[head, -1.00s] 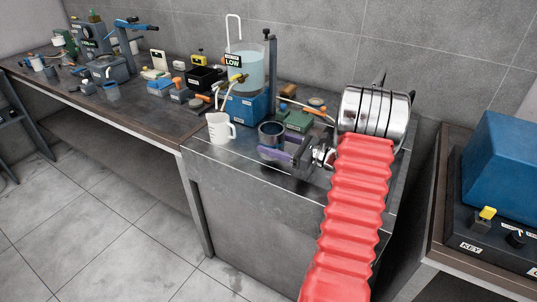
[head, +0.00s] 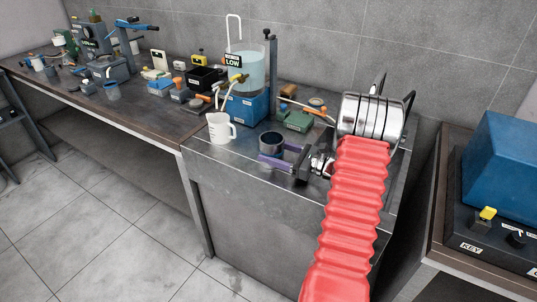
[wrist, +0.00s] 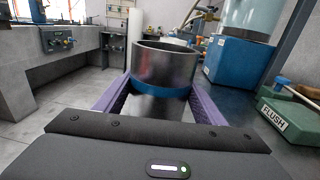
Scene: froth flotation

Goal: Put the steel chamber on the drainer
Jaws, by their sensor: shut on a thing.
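The steel chamber (head: 271,143) is an open-topped metal cylinder, and it stands upright in my gripper (head: 273,154) over the grey bench top. In the wrist view the chamber (wrist: 161,68) shows a blue band around its lower part. The purple fingers of my gripper (wrist: 160,92) are shut on it, one on each side. The chamber's underside is hidden, so I cannot tell whether it touches the bench. I cannot make out a drainer for certain in either view.
A white jug (head: 219,129) stands just left of the chamber. Behind are a blue box (head: 247,106) with a clear water vessel (head: 245,70) and a green FLUSH box (wrist: 287,112). The grey bench's front left top (head: 225,160) is clear.

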